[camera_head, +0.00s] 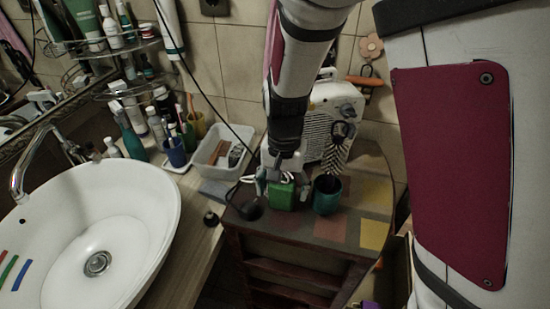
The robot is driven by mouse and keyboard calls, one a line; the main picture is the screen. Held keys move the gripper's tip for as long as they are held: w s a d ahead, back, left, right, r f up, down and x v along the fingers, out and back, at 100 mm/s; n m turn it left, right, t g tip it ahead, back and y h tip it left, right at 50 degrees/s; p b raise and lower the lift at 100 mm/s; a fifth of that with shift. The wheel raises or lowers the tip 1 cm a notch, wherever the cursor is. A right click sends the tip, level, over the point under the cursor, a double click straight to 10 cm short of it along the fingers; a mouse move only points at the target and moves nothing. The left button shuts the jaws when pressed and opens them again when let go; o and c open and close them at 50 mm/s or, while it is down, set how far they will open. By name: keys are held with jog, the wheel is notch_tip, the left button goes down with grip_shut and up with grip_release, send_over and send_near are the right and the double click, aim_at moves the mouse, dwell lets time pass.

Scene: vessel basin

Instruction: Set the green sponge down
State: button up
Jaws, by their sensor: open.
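The green sponge (283,195) is on top of the small wooden cabinet (300,229), at the left of the dark teal cup. My gripper (280,181) points down directly over the sponge, with its fingers at the sponge's upper part. The gripper is open. The fingers partly cover the sponge's top and left side, and I cannot tell whether they touch it. The sponge appears to rest on the cabinet top.
A dark teal cup (327,194) holding a brush stands close at the right of the sponge. A white heater (331,112) is behind. A white tray (223,151) and the white basin (148,200) are at left. Coloured squares at the cabinet's right are clear.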

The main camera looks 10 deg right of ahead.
jog(key=c, duration=1.1)
jog(key=shift+r, duration=0.1)
